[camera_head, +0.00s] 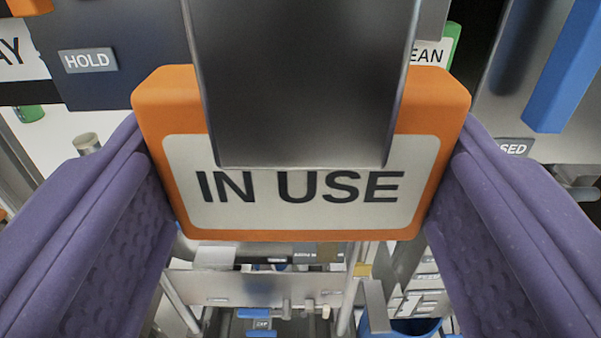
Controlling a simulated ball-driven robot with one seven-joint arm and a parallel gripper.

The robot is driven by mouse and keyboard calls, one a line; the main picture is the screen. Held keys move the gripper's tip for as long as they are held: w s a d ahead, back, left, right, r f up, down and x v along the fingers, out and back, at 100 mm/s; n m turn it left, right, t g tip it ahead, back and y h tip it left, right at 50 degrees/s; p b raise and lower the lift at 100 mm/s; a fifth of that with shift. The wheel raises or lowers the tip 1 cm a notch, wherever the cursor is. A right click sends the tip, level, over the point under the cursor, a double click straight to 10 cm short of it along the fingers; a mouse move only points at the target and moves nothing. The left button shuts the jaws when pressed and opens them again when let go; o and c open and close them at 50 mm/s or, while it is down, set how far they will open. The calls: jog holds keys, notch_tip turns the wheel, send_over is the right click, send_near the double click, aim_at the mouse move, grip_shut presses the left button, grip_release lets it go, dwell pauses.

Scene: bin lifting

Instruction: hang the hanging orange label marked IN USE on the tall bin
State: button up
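The orange label (420,130) has a white panel reading IN USE and fills the middle of the view, upright and facing me. A dark metal plate (300,90) covers its upper middle. My gripper (304,190) has two purple ridged fingers, one against each side edge of the label, with no clear gap on either side. It appears shut on the label. Whether the label is still in contact with a rack behind is hidden. I cannot identify the tall bin in this view.
Small plates reading HOLD (88,60) and partly SED (513,147) flank the label. A partly hidden label ending in EAN (430,53) is behind it. A blue panel (565,70) stands right. Metal frames and a blue container (415,328) show below.

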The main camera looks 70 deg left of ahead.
jog(key=v, duration=0.7)
dwell(0.4)
jog(key=b+v, duration=0.1)
jog(key=v, duration=1.1)
jog(key=shift+f, duration=0.1)
dwell(0.3)
